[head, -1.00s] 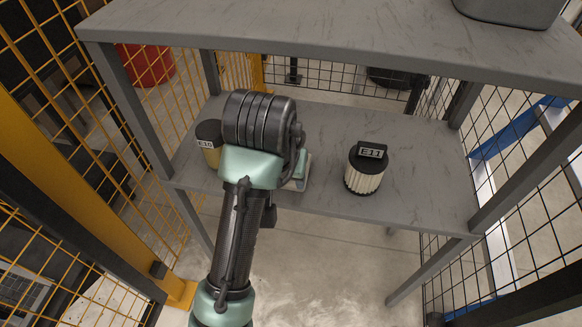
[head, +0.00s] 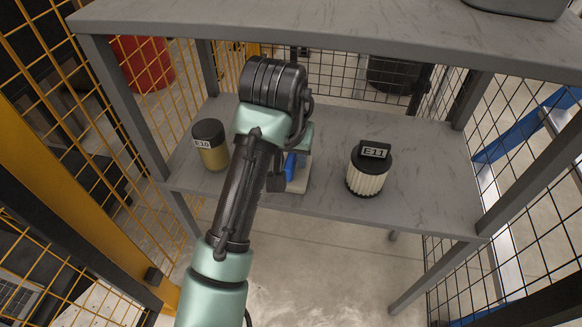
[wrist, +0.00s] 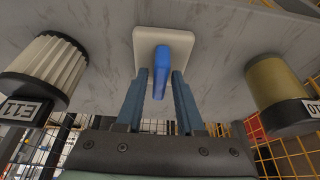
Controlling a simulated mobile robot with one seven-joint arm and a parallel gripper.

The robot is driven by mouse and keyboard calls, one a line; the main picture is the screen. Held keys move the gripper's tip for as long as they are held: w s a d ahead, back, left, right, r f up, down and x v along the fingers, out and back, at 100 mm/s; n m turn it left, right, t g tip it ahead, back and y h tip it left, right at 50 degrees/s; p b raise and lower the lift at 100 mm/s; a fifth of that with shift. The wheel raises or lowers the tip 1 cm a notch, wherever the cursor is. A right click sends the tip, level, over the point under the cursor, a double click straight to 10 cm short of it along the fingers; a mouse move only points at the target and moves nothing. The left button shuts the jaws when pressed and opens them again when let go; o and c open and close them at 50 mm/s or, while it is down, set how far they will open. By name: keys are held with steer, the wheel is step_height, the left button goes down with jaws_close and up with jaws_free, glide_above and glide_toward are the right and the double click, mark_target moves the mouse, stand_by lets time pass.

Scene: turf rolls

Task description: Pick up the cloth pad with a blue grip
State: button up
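The cloth pad is a pale, rounded-square pad (wrist: 143,44) with an upright blue grip (wrist: 161,66). It sits on the lower grey shelf. In the head view, part of the pad (head: 299,182) and its blue grip (head: 291,165) show beside my arm; the rest is hidden behind it. In the wrist view, my gripper (wrist: 160,75) is open, its two blue-grey fingers on either side of the grip with gaps visible. I cannot tell how far the fingertips reach along the grip.
A black-capped yellowish jar labelled E10 (head: 211,148) stands left of the pad. A pleated white filter with black top labelled E11 (head: 368,170) stands right. The upper grey shelf (head: 330,38) overhangs the lower shelf (head: 420,185). Mesh fencing surrounds the sides and back.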

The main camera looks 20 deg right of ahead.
jaws_close()
steer(key=shift+r, duration=0.15)
steer(key=shift+r+p, duration=0.3)
steer(key=shift+p, duration=0.45)
steer(key=s+a+p, duration=0.5)
steer(key=s+a, duration=0.5)
steer(key=s, duration=0.5)
steer(key=shift+f, duration=0.15)
steer(key=shift+c, duration=1.8)
jaws_free()
jaws_close()
steer(key=shift+w+a+f, duration=0.1)
